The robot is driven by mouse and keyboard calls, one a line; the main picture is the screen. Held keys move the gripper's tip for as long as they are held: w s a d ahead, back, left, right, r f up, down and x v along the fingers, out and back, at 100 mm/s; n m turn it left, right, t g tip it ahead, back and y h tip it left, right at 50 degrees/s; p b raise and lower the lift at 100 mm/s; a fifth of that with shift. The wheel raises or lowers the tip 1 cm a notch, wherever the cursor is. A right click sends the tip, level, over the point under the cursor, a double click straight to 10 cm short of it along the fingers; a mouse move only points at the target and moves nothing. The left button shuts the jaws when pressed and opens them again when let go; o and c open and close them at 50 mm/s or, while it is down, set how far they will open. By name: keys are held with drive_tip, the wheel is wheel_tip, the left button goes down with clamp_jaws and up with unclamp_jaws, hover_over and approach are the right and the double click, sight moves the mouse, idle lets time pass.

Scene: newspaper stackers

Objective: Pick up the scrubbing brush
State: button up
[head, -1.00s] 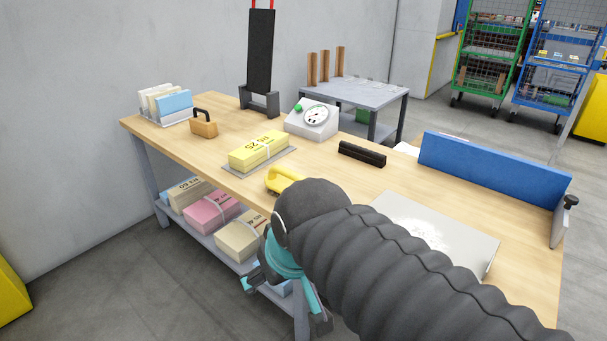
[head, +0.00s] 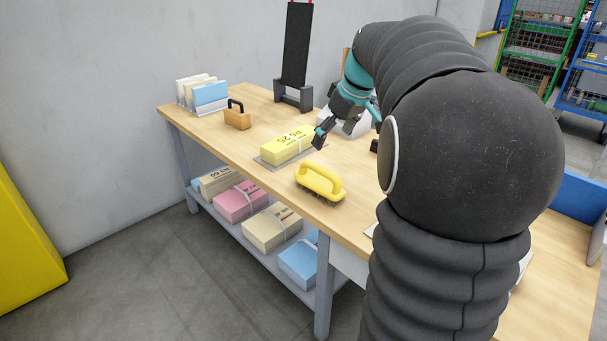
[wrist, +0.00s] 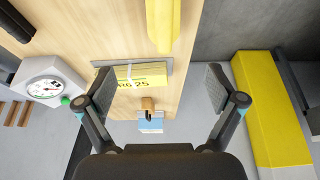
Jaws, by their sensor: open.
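The scrubbing brush (head: 321,180) is yellow with an arched handle and dark bristles. It sits bristles down on the wooden table near its front edge. In the wrist view its yellow body (wrist: 163,22) shows at the top, cut off by the frame. My gripper (head: 346,128) is open and empty, raised above the table, up and to the right of the brush in the head view. In the wrist view the spread fingers (wrist: 160,85) show with nothing between them. The brush is apart from the gripper.
A yellow paper bundle (head: 288,145) lies on a grey plate beside the brush. A wooden block with a black handle (head: 237,117) and a card rack (head: 205,95) stand farther left. A dial scale (wrist: 50,84) shows in the wrist view. Tied bundles fill the lower shelf (head: 307,282).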

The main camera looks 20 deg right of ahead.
hover_over(315, 180)
drive_tip(key=s+d, duration=0.1)
wheel_tip(315, 180, down, 8)
drive_tip(key=shift+s+d+r, duration=0.1)
drive_tip(key=f, duration=0.2)
drive_tip(key=a+f, duration=0.1)
drive_tip(key=f, duration=0.1)
drive_tip(key=shift+w, duration=0.3)
drive_tip(key=shift+w+f, duration=0.25)
drive_tip(key=shift+f, duration=0.3)
drive_tip(key=shift+c, duration=0.2)
drive_tip(key=c, duration=1.3)
drive_tip(key=shift+r, duration=0.1)
